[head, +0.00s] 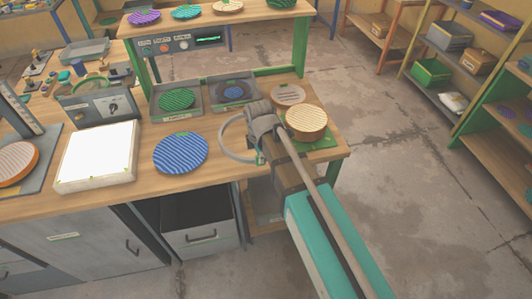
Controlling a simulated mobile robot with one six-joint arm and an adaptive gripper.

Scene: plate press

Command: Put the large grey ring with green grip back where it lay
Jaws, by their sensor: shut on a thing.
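The large grey ring (222,142) is in the head view, at the front right of the workbench. Its green grip (260,158) shows at the ring's lower right. My gripper (258,149) is at the ring's right side and shut on it; the arm hides part of that side and the exact contact. The ring appears tilted and over the bench top, between the blue striped disc and the cream striped round block. I cannot tell whether it touches the bench.
A blue striped disc (180,153) lies left of the ring. A cream striped round block (306,122) stands close on the right, on a green base. Behind are two grey trays with discs (176,116). A white slab (97,155) lies further left. An open drawer (200,220) is below.

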